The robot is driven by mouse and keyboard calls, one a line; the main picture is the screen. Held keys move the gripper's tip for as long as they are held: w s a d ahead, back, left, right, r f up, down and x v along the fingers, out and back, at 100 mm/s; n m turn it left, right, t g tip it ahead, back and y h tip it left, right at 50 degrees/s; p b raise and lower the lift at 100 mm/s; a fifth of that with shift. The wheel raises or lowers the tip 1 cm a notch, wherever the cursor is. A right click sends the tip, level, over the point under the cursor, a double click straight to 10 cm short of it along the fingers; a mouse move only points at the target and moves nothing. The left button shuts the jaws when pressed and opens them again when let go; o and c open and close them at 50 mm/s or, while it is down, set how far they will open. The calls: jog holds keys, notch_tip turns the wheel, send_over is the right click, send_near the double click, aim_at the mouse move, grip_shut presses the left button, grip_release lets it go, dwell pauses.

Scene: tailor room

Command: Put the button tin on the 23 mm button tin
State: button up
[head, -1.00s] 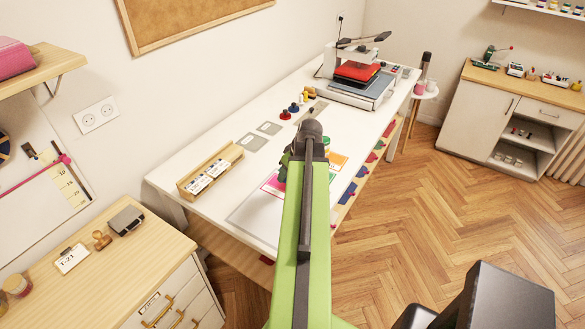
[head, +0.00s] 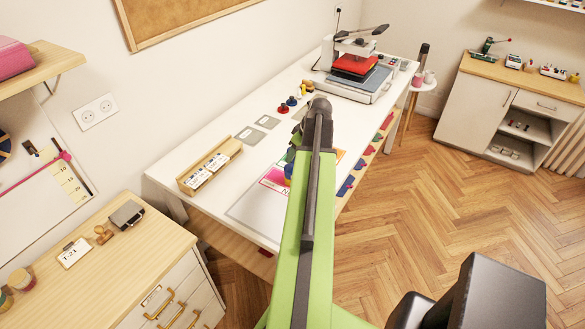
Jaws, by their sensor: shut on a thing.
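My gripper (head: 297,138) is at the far end of my green arm, over the long white table (head: 262,152). The arm's dark end joint and link hide most of it, and only a dark part shows on the left. It is shut, but the thing between its jaws is not clear. A small green and blue shape (head: 289,170) shows just below it, beside the arm; I cannot tell whether it is held or on the table. No tin label is readable, so I cannot pick out the 23 mm button tin.
A wooden box with white labels (head: 210,168) stands at the table's near left edge. Coloured cards (head: 274,178) lie near the arm. Small red and blue knobs (head: 287,106) and a heat press (head: 355,72) stand farther back. A wooden-topped cabinet (head: 490,110) is at the right; the floor between is clear.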

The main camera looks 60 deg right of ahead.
aim_at(292, 168)
jog(key=shift+w+f, duration=0.4)
jog(key=shift+w, duration=0.25)
notch_tip(292, 168, down, 4)
jog(key=b, duration=0.4)
jog(key=shift+f+b, duration=0.2)
jog(key=shift+b, duration=0.1)
jog(key=o, duration=1.4)
jog(key=shift+r, duration=0.15)
jog(key=shift+o, duration=0.2)
jog(key=shift+a+r+p, duration=0.1)
jog(key=shift+r+p, duration=0.25)
jog(key=shift+p, duration=0.15)
jog(key=p+v, duration=1)
jog(key=v, duration=0.1)
jog(key=shift+s+r+p, duration=0.2)
jog(key=shift+r+p, duration=0.1)
jog(key=shift+p, duration=0.05)
